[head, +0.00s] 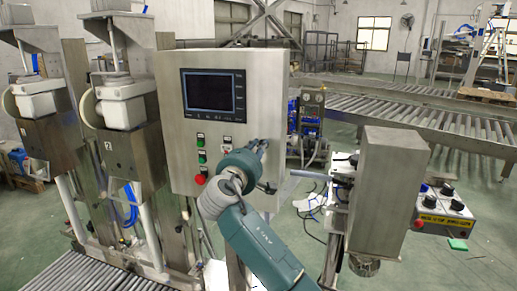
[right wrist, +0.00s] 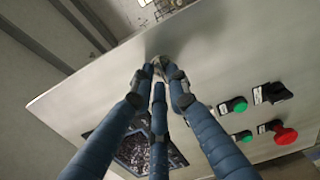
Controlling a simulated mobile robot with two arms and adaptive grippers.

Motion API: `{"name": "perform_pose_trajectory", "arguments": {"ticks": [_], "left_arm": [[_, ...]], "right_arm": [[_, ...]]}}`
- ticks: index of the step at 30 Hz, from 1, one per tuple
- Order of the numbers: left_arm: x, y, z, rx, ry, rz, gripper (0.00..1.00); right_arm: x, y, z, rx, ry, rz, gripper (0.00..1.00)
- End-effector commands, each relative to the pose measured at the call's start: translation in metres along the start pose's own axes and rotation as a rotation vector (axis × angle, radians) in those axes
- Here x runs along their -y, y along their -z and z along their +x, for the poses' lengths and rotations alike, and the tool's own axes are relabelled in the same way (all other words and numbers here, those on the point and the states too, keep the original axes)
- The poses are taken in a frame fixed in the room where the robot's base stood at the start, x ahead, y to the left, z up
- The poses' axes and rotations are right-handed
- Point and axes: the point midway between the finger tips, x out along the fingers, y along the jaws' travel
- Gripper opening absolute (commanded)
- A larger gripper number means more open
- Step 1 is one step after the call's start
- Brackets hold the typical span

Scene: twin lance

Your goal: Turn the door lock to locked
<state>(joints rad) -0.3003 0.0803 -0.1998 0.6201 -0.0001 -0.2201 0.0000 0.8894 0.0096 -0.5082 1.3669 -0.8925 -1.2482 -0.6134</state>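A grey metal control cabinet (head: 225,62) stands in the middle of the head view, its door facing me. My right gripper (head: 264,146) is at the right side of the door face, below the screen's level. In the right wrist view its three blue fingers (right wrist: 157,72) converge at the door (right wrist: 235,60), with their tips close together around a small metallic piece, seemingly the door lock (right wrist: 158,62). The fingertips hide most of it, so I cannot tell which way it is turned. My left gripper is not in view.
The door carries a dark screen (head: 213,92), green buttons (head: 201,158) and a red button (head: 200,179). A metal box (head: 385,185) stands close on the right of my arm. Filling machines (head: 118,110) stand on the left and roller conveyors (head: 420,108) behind.

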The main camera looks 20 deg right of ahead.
Motion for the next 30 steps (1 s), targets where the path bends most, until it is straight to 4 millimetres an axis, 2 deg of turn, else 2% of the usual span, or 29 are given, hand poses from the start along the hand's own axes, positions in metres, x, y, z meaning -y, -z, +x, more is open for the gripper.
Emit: {"name": "perform_pose_trajectory", "arguments": {"ticks": [10,14,17,24,30], "left_arm": [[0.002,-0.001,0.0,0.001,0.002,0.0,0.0],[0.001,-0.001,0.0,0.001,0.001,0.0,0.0],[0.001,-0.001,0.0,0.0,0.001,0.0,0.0],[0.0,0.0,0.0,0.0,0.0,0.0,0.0],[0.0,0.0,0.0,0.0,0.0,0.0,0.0]], "right_arm": [[0.001,0.0,-0.001,0.001,0.002,0.002,0.3],[0.002,0.001,-0.009,0.0,0.003,0.002,0.3],[0.001,0.001,-0.026,-0.002,0.002,0.002,0.3],[0.002,0.001,-0.078,-0.003,0.003,0.003,0.3],[0.001,0.001,-0.109,-0.002,0.002,0.002,0.3]]}}
